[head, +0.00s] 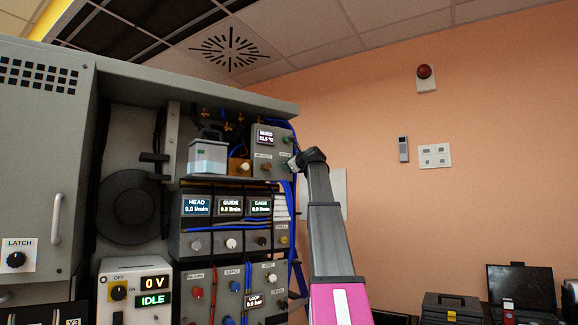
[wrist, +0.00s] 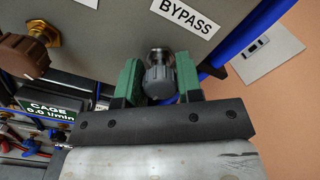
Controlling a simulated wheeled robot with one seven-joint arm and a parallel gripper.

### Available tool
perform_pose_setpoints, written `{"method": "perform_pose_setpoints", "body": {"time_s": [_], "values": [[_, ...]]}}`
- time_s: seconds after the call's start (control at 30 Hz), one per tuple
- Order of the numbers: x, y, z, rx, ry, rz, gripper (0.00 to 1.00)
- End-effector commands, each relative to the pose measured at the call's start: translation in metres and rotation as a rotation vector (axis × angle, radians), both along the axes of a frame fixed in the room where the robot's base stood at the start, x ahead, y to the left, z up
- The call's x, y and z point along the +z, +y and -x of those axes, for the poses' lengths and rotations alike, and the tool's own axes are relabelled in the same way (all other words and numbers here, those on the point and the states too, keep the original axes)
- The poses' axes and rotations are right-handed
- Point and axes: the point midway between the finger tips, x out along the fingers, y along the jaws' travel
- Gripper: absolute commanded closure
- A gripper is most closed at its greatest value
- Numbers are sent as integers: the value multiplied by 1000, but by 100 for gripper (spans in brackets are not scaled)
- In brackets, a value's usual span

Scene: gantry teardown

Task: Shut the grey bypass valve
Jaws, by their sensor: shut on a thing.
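The grey bypass valve (wrist: 158,80) is a ribbed grey knob on a metal stem. It sticks out of a grey panel just below the BYPASS label (wrist: 186,14) in the wrist view. My gripper (wrist: 158,77) has its two green fingers on either side of the knob, shut on it. In the head view my gripper (head: 303,160) is at the right edge of the box with the MIXED display (head: 266,138). The bypass knob cannot be made out there behind my gripper. I cannot tell how far the valve is turned.
A brown knob (wrist: 24,54) on a brass stem sits left of my gripper. Blue tubing (wrist: 232,58) runs close on the right. The CAGE display (wrist: 48,107) is lower left. In the head view, the orange wall (head: 480,200) to the right leaves free room.

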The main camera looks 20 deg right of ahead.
Motion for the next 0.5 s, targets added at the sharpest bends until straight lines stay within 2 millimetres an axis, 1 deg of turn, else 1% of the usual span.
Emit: {"method": "perform_pose_setpoints", "body": {"time_s": [0.23, 0.27, 0.3, 0.33, 0.5], "values": [[-2, 0, 1, 0, 3, 0, 90], [-2, 0, 1, 0, 3, 0, 57], [-2, 0, 1, 0, 3, 0, 44], [-1, 0, 1, 0, 3, 0, 41], [-1, 0, 0, 0, 1, 0, 41]]}}
